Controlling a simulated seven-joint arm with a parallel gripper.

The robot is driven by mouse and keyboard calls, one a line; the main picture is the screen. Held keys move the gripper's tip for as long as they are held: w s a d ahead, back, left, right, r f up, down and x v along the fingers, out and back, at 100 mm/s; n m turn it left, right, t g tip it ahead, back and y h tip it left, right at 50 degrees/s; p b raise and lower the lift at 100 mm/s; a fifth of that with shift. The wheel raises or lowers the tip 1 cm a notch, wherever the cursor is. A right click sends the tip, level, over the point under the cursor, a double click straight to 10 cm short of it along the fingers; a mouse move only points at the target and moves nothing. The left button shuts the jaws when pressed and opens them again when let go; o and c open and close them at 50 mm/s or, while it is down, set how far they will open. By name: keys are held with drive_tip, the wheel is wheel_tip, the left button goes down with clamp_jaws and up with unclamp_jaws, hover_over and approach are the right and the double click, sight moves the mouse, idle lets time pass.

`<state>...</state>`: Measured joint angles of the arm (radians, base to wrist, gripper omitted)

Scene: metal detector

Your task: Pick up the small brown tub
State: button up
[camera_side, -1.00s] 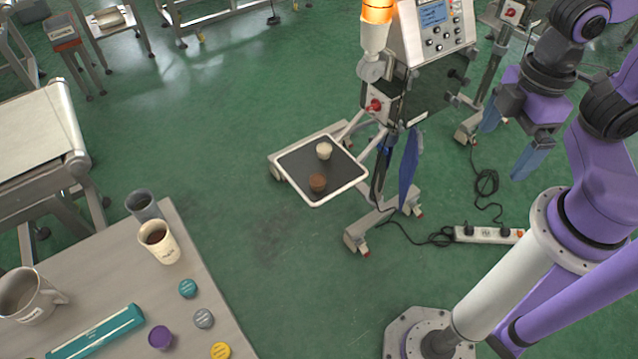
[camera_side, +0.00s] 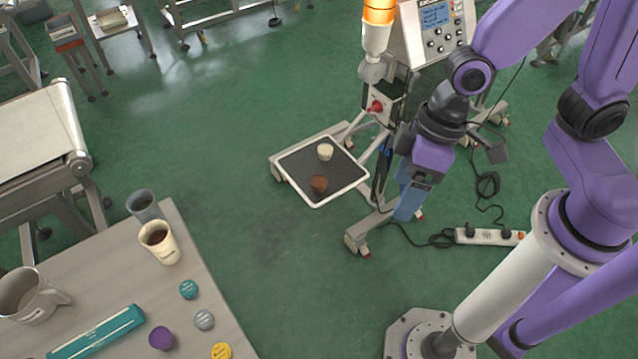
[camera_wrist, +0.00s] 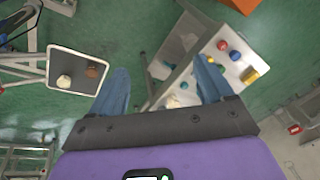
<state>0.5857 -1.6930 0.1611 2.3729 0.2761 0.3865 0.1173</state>
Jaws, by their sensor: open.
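The small brown tub (camera_side: 319,184) stands upright on the black tray (camera_side: 300,165) with a pale rim, near its front edge. In the wrist view the brown tub (camera_wrist: 92,72) is at upper left, on the same tray (camera_wrist: 62,50), outside the span of my fingers. A small cream tub (camera_side: 325,152) stands behind it on the tray. It also shows in the wrist view (camera_wrist: 63,81). My gripper (camera_side: 407,205) is to the right of the tray, pointing down, apart from both tubs. In the wrist view its two blue fingers (camera_wrist: 160,88) are spread with nothing held between them.
The detector stand with control panel (camera_side: 432,30) and orange lamp rises behind the tray. A power strip (camera_side: 489,236) with cables lies on the floor at right. A table (camera_side: 110,258) at lower left holds cups, a mug, a teal box and several small tubs. Green floor between is clear.

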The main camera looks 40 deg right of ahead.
drive_tip(key=w+a+f+m+t, duration=0.2)
drive_tip(key=w+a+f+m, duration=0.2)
drive_tip(key=w+a+f, duration=0.4)
drive_tip(key=m+t+h, duration=0.6)
drive_tip(key=m+t, duration=0.1)
drive_tip(key=t, duration=0.5)
approach(319, 181)
drive_tip(key=x, duration=0.5)
drive_tip(key=shift+w+d+f, duration=0.15)
drive_tip(key=shift+w+d, duration=0.15)
drive_tip(key=shift+d, duration=0.05)
drive_tip(key=shift+a+x, duration=0.2)
drive_tip(key=shift+x, duration=2.9)
drive_tip(key=c, duration=1.1)
